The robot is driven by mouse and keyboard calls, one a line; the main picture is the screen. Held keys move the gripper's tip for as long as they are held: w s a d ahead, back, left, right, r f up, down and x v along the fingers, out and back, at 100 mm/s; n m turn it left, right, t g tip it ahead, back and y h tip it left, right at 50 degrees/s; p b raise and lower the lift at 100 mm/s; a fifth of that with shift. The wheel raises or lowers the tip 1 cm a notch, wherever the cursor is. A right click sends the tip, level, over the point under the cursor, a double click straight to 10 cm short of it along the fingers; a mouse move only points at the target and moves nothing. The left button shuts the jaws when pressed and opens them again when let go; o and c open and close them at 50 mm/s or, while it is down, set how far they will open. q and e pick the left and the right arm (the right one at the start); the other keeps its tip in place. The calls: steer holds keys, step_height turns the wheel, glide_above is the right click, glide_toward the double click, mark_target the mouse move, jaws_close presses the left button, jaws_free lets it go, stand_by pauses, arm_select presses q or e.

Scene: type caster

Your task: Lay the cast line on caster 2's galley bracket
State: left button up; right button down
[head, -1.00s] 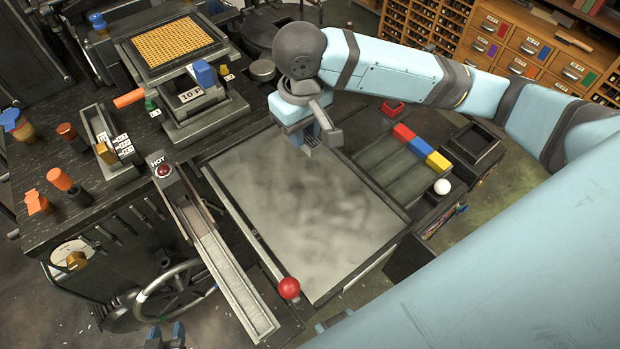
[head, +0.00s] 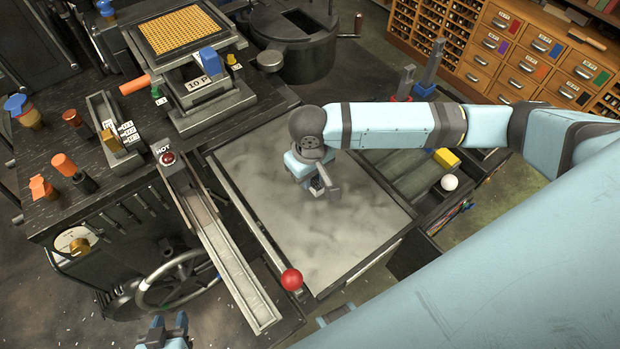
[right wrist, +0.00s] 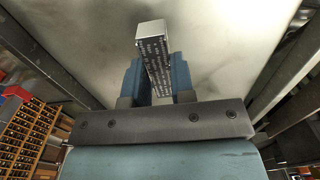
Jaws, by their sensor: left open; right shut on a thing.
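The cast line (right wrist: 153,52) is a narrow grey metal bar with rows of small raised marks. My right gripper (right wrist: 160,85) is shut on it, with a blue finger on each side. In the head view my right gripper (head: 318,186) points down over the mottled grey plate (head: 350,235); the line is too small to make out there. My left gripper (head: 163,334) is open at the bottom edge, partly cut off, in front of the machine. I cannot tell which part is caster 2's galley bracket.
A sloping metal chute (head: 228,258) beside a red lamp marked HOT (head: 168,158) runs left of the plate. A red ball knob (head: 291,279) stands at the plate's near corner. A yellow block (head: 447,158) and a white ball (head: 450,182) lie right. Type drawers (head: 525,55) stand behind.

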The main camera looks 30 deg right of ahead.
steer(key=shift+f, duration=0.95)
steer(key=c, duration=1)
jaws_free()
steer(key=shift+f, duration=0.1)
step_height(320, 180, up, 12)
steer(key=shift+r, duration=0.15)
